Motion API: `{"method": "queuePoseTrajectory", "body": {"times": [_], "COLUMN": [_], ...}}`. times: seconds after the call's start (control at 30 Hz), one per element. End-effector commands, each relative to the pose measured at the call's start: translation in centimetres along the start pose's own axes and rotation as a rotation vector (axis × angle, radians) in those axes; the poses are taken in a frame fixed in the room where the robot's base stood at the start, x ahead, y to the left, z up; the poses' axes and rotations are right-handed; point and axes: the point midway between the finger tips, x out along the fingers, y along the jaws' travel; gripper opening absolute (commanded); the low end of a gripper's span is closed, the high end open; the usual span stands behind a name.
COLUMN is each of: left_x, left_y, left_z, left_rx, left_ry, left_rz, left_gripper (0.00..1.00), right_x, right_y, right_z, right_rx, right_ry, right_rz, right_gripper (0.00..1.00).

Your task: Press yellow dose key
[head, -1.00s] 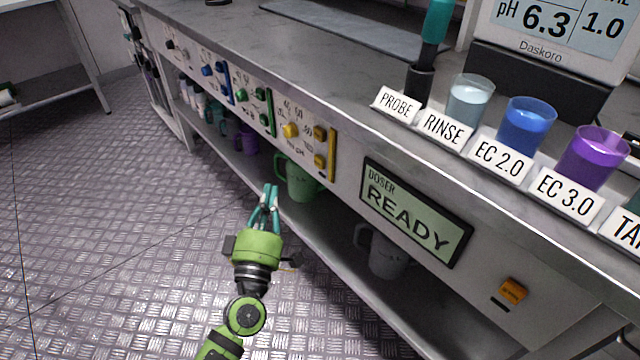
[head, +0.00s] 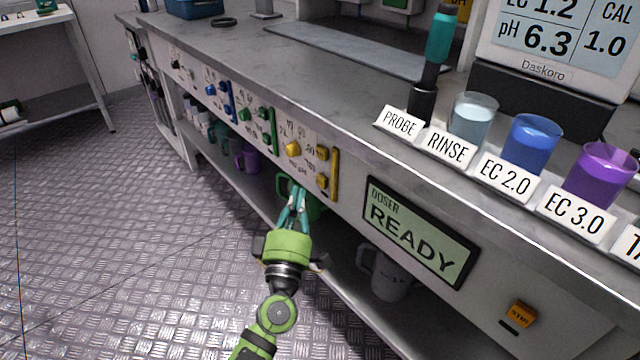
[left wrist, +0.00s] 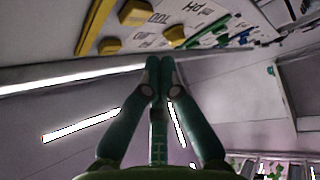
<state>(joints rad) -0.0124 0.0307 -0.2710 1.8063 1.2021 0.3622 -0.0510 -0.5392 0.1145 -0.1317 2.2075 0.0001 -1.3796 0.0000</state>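The yellow section of the doser panel carries a round yellow knob (head: 293,148), an upper square yellow key (head: 322,153) and a lower square yellow key (head: 322,181). A yellow strip (head: 334,175) edges it on the right. Their small labels are too blurred to tell which is the dose key. My left gripper (head: 298,190) is below and left of the lower key, apart from it, with nothing between its fingers. In the left wrist view its teal fingertips (left wrist: 159,63) meet; a yellow key (left wrist: 110,46) and the knob (left wrist: 175,34) show beyond them. My right gripper is not in view.
The doser display (head: 418,232) reads READY. An orange button (head: 522,314) sits lower right. A green mug (head: 313,208) is partly hidden behind my gripper; a grey mug (head: 385,275) stands on the lower shelf. Labelled cups line the counter edge. The floor at left is clear.

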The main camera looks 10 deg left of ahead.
Motion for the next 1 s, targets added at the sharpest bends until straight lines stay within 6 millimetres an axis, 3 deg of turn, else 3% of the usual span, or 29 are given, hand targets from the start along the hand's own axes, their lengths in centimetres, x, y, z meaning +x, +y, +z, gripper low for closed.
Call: {"method": "queuePoseTrajectory", "body": {"times": [0.3,1.0], "left_x": [1.7,1.8], "left_y": [-0.1,-0.1], "left_z": [1.7,1.8], "left_rx": [0.0,0.001], "left_ry": [0.0,0.0], "left_rz": [-0.001,-0.001], "left_gripper": [0.0,0.0], "right_x": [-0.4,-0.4], "right_y": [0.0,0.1], "right_z": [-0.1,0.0], "right_rx": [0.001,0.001], "right_ry": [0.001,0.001], "right_rz": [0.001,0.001], "right_gripper": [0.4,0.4]}}
